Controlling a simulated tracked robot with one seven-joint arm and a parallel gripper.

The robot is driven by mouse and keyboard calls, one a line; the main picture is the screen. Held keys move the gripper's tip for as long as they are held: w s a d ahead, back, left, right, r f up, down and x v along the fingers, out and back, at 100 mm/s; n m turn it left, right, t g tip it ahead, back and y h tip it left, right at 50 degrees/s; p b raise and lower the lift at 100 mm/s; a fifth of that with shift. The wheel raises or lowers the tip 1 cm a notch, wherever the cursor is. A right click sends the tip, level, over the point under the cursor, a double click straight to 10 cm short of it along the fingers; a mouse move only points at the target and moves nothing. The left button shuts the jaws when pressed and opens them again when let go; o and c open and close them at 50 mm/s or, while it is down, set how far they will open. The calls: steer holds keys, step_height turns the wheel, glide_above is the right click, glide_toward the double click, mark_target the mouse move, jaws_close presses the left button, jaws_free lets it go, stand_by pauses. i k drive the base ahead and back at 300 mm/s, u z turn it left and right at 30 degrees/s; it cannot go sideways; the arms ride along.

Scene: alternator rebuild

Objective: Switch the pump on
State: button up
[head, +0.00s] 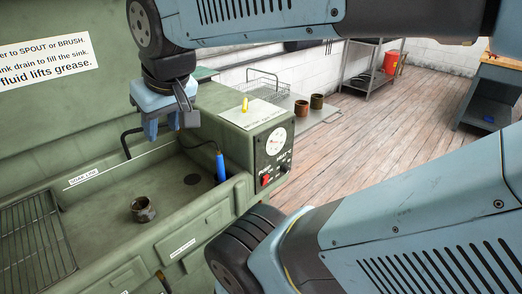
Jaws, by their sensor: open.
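The pump control box (277,154) is on the right end of the green parts washer. Its front has a round white dial (276,140), a red switch (266,180) under lettering that seems to read PUMP, and a dark knob (285,167) to the right. I cannot tell the switch's position. My gripper (165,134) points down, open and empty, above the back of the sink, left of the control box and apart from it.
The sink (110,200) holds a dark metal part (143,209), a wire rack (35,245) and a blue-handled brush (221,167). A yellow item (244,104) stands on the box top.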

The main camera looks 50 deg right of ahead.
mark_target(264, 181)
steer(key=z, duration=1.5)
steer(key=k, duration=0.9)
steer(key=i, duration=0.9)
steer(key=u, duration=0.1)
